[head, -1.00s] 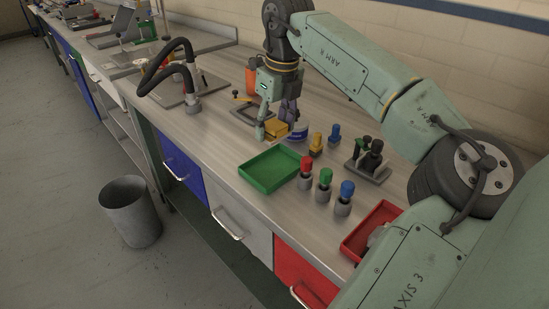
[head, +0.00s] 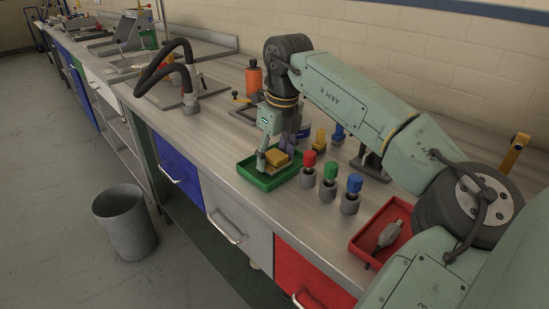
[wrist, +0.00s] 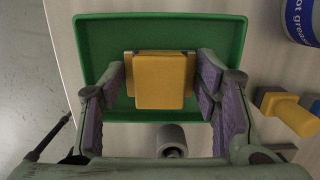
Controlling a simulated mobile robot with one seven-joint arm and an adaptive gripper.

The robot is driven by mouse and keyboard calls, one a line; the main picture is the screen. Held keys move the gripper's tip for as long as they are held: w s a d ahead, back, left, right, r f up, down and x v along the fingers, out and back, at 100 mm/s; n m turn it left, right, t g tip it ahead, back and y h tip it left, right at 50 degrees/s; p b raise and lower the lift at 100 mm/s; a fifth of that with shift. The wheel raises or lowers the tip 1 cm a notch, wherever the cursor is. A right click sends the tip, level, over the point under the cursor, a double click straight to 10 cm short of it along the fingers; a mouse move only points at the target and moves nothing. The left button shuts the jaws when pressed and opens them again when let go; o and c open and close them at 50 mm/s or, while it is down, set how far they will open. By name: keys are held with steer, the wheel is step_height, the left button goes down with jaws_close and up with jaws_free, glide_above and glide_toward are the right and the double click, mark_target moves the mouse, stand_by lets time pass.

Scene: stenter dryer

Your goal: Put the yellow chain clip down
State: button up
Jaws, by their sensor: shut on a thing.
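The yellow chain clip (head: 277,156) is a small yellow block between the fingers of my gripper (head: 274,160). In the wrist view the clip (wrist: 161,82) sits between the purple pads of my gripper (wrist: 163,88), which is shut on it from both sides. The clip is over the green tray (head: 248,176), which also shows in the wrist view (wrist: 95,40). I cannot tell whether the clip touches the tray floor.
Red, green and blue-topped posts (head: 328,190) stand just right of the tray. A red tray (head: 364,241) with a grey tool (head: 390,233) lies nearer. An orange bottle (head: 253,78) stands behind. A grease tub (wrist: 302,20) and a yellow-topped post (wrist: 288,112) are beside the tray.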

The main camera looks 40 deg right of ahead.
steer(key=shift+f, duration=0.2)
steer(key=o, duration=1.3)
steer(key=shift+o, duration=0.2)
steer(key=shift+r, duration=0.15)
